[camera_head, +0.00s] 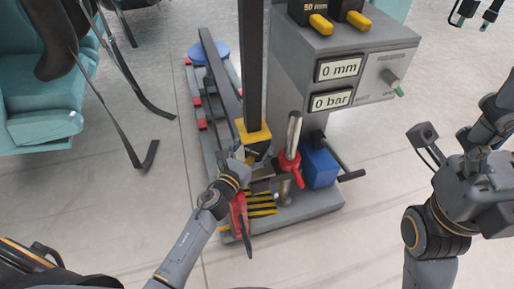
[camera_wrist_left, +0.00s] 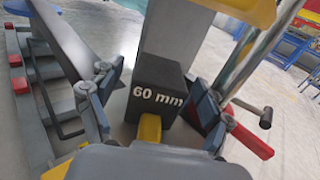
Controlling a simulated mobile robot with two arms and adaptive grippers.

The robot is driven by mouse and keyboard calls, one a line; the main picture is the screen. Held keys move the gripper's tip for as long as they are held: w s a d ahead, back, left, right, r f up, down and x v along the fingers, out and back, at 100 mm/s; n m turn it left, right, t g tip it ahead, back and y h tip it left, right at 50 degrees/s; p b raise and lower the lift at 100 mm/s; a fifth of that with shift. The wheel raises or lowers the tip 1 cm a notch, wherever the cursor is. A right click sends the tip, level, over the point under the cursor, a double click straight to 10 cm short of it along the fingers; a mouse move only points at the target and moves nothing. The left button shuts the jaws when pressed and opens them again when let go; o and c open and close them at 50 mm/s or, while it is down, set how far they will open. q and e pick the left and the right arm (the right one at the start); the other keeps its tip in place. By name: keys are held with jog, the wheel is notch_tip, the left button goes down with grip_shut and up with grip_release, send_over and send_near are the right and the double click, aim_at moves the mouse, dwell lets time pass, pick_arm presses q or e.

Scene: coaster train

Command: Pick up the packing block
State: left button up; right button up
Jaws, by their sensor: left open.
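The packing block (camera_wrist_left: 157,92) is black, marked 60 mm, with a yellow handle (camera_wrist_left: 149,130) toward me in the left wrist view. It stands against the grey column. My left gripper (camera_wrist_left: 150,103) is open, one finger on each side of the block; I cannot tell whether they touch it. In the head view my left gripper (camera_head: 243,160) is at the foot of the dark column, beside its yellow collar (camera_head: 252,135). The block is hard to make out there. Dark parts at the top right edge look like my right gripper (camera_head: 474,12); its opening is unclear.
Two other black blocks with yellow handles, one marked 50 mm (camera_head: 312,12), sit on the grey cabinet (camera_head: 345,45). Its displays read 0 mm and 0 bar. A red-based cylinder (camera_head: 292,145) and blue box (camera_head: 319,166) stand right of the gripper. Teal seats (camera_head: 45,95) are left.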

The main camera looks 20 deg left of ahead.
pick_arm(q)
grip_shut()
jog(key=shift+r, duration=0.15)
jog(key=shift+r, duration=0.15)
